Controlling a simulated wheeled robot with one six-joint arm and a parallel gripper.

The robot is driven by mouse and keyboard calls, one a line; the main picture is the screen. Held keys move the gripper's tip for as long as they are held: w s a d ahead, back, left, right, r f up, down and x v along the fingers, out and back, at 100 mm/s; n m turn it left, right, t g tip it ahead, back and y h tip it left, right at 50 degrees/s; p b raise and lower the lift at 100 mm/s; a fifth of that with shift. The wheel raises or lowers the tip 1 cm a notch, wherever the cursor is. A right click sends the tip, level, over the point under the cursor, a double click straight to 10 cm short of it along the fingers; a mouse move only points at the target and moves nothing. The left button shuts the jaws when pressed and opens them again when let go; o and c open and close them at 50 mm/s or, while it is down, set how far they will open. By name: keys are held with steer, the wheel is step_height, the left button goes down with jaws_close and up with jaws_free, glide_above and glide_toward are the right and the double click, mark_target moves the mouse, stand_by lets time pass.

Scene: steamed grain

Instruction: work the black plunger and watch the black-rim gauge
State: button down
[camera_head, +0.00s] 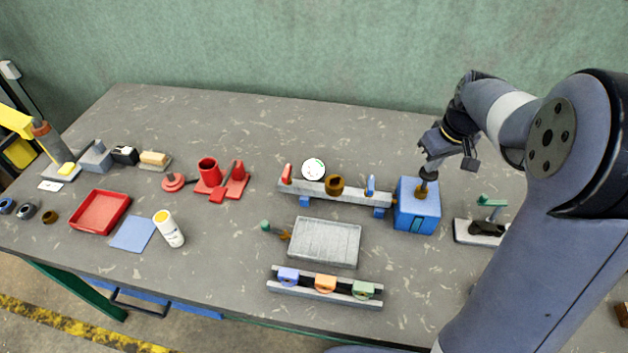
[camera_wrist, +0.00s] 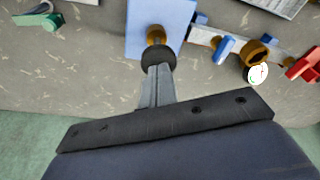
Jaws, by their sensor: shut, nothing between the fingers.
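The black plunger (camera_head: 428,174) has a round black knob above a brass collar and stands on top of a blue box (camera_head: 416,210). In the wrist view the black knob (camera_wrist: 157,57) lies at the tips of my gripper (camera_wrist: 158,72), whose fingers are together and empty. In the head view my gripper (camera_head: 426,160) is just above the knob; I cannot tell whether it touches. The black-rim gauge (camera_head: 313,169) has a white face and stands behind the grey rail, left of the box. Its white face (camera_wrist: 258,73) also shows in the wrist view, but its needle is too small to read.
A grey rail (camera_head: 353,195) with red and blue levers and a brass part adjoins the blue box. A green-handled fixture (camera_head: 483,231) stands to the right. A grey tray (camera_head: 325,242) and a rack of coloured pieces (camera_head: 325,287) lie in front.

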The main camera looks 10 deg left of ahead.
steer(key=shift+f+b, duration=1.1)
steer(key=shift+f, duration=0.6)
step_height(320, 180, up, 8)
steer(key=p, duration=0.6)
steer(key=shift+f, duration=0.2)
